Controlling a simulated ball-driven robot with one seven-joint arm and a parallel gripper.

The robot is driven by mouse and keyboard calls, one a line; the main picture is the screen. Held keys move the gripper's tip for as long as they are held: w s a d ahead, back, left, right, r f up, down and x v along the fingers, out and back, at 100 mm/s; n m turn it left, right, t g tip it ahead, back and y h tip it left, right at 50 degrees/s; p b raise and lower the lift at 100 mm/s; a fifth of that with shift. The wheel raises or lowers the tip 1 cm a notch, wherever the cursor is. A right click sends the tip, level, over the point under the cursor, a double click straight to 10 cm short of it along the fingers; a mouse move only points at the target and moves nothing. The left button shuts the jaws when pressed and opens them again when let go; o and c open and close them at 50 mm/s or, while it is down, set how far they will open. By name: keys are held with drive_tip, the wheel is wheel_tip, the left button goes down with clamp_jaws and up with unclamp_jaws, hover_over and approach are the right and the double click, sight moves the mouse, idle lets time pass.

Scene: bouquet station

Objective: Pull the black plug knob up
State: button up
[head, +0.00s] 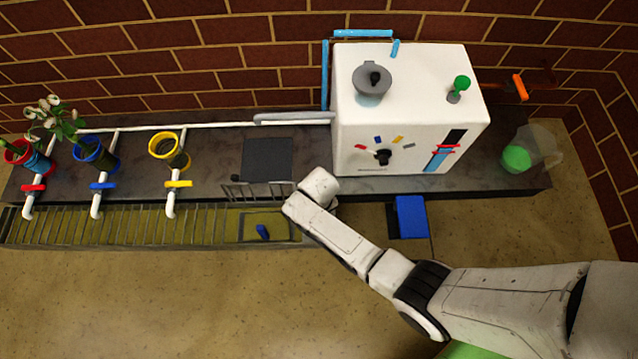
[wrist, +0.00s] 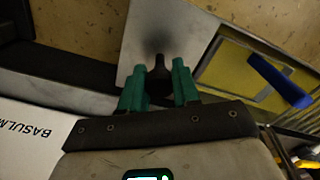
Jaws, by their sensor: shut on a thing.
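In the wrist view, the black plug knob (wrist: 158,76) stands on a light metal plate (wrist: 150,35) between the two green fingers. My gripper (wrist: 159,82) is shut on the knob, with one finger on each side of it. A dark shadow lies on the plate just beyond the knob. In the head view, my wrist covers the gripper and the plug knob at the front edge of the counter, below the white machine (head: 400,120).
A blue handle (head: 262,231) lies in the yellowish basin (head: 240,222) beside my wrist; it also shows in the wrist view (wrist: 280,80). A metal rack (head: 245,192) stands close by. A blue block (head: 410,216) is to the right. Several coloured taps line the counter's left.

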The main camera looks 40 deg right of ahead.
drive_tip(key=shift+r+p, duration=1.1)
drive_tip(key=shift+r, duration=0.05)
drive_tip(key=o, duration=0.9)
drive_tip(key=shift+c, duration=0.2)
wheel_tip(320, 180, up, 9)
drive_tip(key=p, duration=0.9)
